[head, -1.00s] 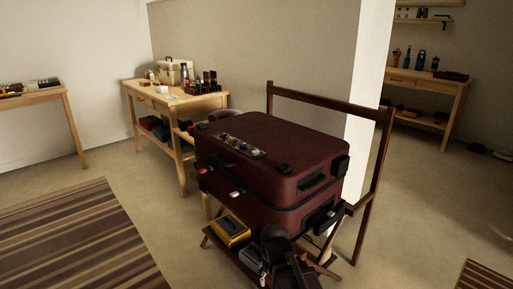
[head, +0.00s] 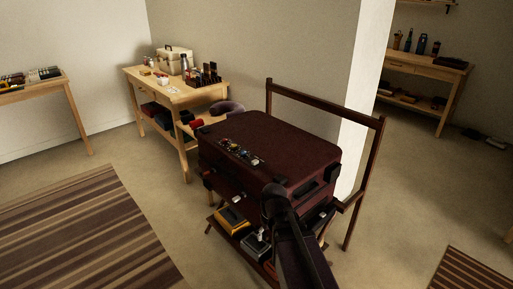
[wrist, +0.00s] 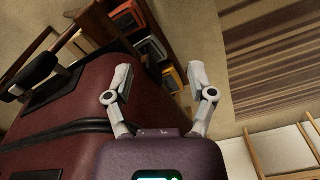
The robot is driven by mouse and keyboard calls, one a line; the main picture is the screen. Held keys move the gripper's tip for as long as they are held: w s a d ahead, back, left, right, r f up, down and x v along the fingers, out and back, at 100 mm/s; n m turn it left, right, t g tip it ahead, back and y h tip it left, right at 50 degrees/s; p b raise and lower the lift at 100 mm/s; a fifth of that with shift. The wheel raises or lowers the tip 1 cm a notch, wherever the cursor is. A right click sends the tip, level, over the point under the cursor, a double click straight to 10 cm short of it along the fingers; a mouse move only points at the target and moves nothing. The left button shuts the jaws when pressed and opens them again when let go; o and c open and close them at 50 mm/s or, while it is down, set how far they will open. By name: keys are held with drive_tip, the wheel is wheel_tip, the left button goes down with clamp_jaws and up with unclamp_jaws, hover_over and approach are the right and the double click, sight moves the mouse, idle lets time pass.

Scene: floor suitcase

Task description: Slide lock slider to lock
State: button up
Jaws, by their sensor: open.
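The dark red suitcase (head: 265,140) lies flat and closed on a wooden rack in the head view. A row of small coloured and metal parts (head: 240,152) sits along its top near the left edge. A small pale fitting (head: 238,198) shows on its front side; I cannot tell which part is the lock slider. My gripper (wrist: 160,72) is open and empty in the wrist view, its two grey fingers spread. The suitcase side (wrist: 65,100) with a black handle (wrist: 35,72) is to the left of the fingers.
The rack's tall wooden frame (head: 377,150) rises behind the suitcase. A yellow-and-black box (head: 230,218) and other items sit on its lower shelf. A cluttered wooden table (head: 170,95) stands behind left. Floor and a striped rug (head: 85,225) are clear at left.

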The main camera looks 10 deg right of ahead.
drive_tip(key=w+r+p, duration=0.3)
drive_tip(key=r+p, duration=1.1)
drive_tip(key=r, duration=0.1)
drive_tip(key=n+t+y+p, duration=0.25)
drive_tip(key=n+p, duration=0.25)
drive_tip(key=p, duration=0.7)
approach(255, 160)
wheel_tip(255, 160, up, 5)
drive_tip(key=s, duration=0.3)
drive_tip(key=shift+w+d+f+t+h, duration=0.2)
drive_tip(key=shift+d+t+h, duration=0.05)
drive_tip(key=shift+t+h, duration=0.1)
drive_tip(key=shift+f, duration=0.2)
drive_tip(key=b+x, duration=1.2)
drive_tip(key=x, duration=0.1)
drive_tip(key=shift+w+a+f+b, duration=0.1)
drive_tip(key=shift+f+b, duration=0.1)
drive_tip(key=shift+b, duration=0.2)
drive_tip(key=shift+c, duration=0.2)
clamp_jaws()
